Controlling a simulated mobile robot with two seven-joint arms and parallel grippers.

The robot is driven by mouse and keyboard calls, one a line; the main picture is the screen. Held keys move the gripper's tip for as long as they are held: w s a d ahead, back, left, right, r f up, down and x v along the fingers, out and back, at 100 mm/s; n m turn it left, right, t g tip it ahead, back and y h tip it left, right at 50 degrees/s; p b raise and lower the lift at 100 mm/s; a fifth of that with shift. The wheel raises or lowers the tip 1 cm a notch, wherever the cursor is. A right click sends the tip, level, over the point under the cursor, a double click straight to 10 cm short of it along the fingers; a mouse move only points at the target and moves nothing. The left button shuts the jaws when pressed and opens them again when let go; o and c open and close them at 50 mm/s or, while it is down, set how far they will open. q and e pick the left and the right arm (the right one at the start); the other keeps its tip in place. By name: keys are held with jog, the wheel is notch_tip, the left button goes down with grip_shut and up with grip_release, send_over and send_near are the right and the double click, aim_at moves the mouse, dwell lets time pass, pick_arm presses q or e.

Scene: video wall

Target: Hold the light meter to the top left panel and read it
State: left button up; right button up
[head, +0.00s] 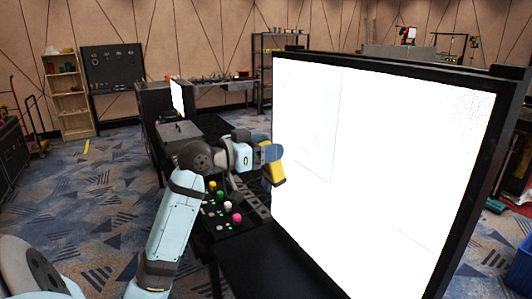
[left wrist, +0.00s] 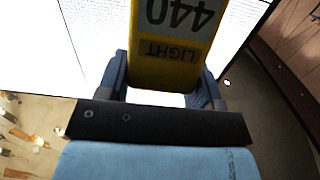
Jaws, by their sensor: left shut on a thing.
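The video wall (head: 380,150) glows white inside a black frame, with faint seams between panels. Its top left panel (head: 305,105) is at the wall's left side. My left gripper (head: 272,154) is at the wall's left edge, below the panel's upper part. It is shut on the yellow light meter (head: 278,174). In the left wrist view the light meter (left wrist: 172,72) sits between both fingers; its display appears upside down and reads 440, above a LIGHT label. The white wall (left wrist: 60,40) lies behind it. I cannot tell whether the meter touches the panel. My right gripper is not in view.
A black desk with several coloured knobs (head: 237,217) stands under my left arm. Behind are a wooden shelf (head: 66,95), a tool board (head: 110,66) and a bench (head: 222,84). Patterned carpet (head: 95,190) is open at the left.

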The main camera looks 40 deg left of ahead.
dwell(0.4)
pick_arm(q)
jog(key=b+v, duration=0.3)
jog(key=v, duration=1.1)
jog(key=shift+f, duration=0.2)
dwell(0.8)
jog(key=w+d+f+n+y+p, duration=0.2)
jog(key=w+f+y+p, duration=0.1)
jog(key=w+f, duration=0.3)
jog(key=w+d+f+n+y+p, duration=0.2)
jog(key=w+d+f, duration=0.1)
jog(key=f, duration=0.5)
jog(key=d+f+p, duration=0.2)
jog(key=d+f, duration=0.1)
jog(key=d, duration=0.7)
jog(key=d+f+p, duration=0.2)
jog(key=d+f, duration=0.1)
jog(key=d, duration=0.6)
jog(key=shift+d+f+m+t+p, duration=0.3)
jog(key=shift+d+f+m, duration=0.05)
jog(key=shift+d+m, duration=0.05)
